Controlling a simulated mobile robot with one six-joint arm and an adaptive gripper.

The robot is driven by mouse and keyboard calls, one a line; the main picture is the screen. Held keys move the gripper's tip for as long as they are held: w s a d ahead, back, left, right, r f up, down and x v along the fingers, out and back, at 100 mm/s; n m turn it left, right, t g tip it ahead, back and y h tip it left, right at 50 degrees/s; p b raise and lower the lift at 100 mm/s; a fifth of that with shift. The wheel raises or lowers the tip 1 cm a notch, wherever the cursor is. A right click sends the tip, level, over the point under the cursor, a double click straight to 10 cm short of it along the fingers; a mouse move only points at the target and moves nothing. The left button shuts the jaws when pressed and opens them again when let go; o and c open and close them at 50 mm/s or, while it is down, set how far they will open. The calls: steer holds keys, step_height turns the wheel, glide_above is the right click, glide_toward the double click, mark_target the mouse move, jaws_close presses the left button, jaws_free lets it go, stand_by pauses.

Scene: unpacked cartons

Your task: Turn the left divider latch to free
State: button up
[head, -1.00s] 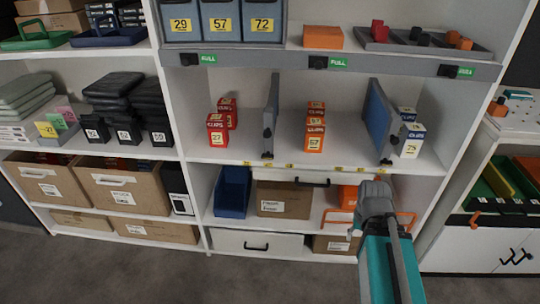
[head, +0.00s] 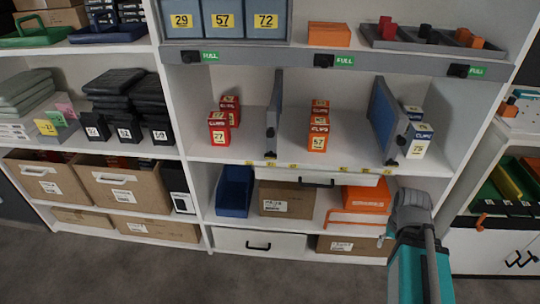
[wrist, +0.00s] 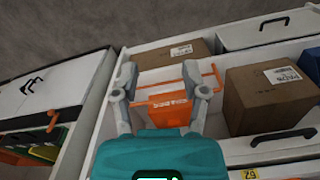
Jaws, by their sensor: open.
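The left divider (head: 274,112) is a thin grey upright panel on the middle shelf, between red and orange cartons. A small dark latch (head: 268,132) shows on its front edge; its turned position is too small to tell. The right divider (head: 386,116) is a wider blue-faced panel with a similar dark fitting low on its front. My gripper (head: 387,238) is low at the right, in front of the lower shelves, well below and right of the left divider. In the wrist view my gripper (wrist: 160,82) is open and empty, with its fingers apart.
Below the dividers are a blue bin (head: 234,191), a brown carton (head: 287,198) and an orange bin (head: 366,199). The orange bin (wrist: 163,112) shows beyond my fingers in the wrist view. Red cartons (head: 219,128) and orange cartons (head: 318,132) flank the left divider.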

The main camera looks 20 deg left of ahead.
steer(key=o, duration=0.4)
steer(key=shift+o, duration=0.8)
steer(key=shift+w+f, duration=0.1)
steer(key=w+a+r+m+t+h+b, duration=0.1)
steer(key=w+a+r+t+h+b, duration=0.15)
steer(key=w+a+t, duration=0.4)
steer(key=w+a+r+m+t+h+b, duration=0.1)
steer(key=w+a+t+h+b, duration=0.2)
steer(key=a, duration=0.6)
steer(key=s+a+r+n+t+y+b, duration=0.2)
steer(key=s+a+t+y, duration=0.1)
steer(key=a, duration=0.9)
steer(key=s+a+r+n+t+y+b, duration=0.2)
steer(key=a+t+y, duration=0.3)
steer(key=a, duration=0.7)
steer(key=shift+s+r+n+y, duration=0.3)
steer(key=shift+s+r+y, duration=0.15)
steer(key=shift+r+y, duration=0.35)
steer(key=shift+w, duration=0.1)
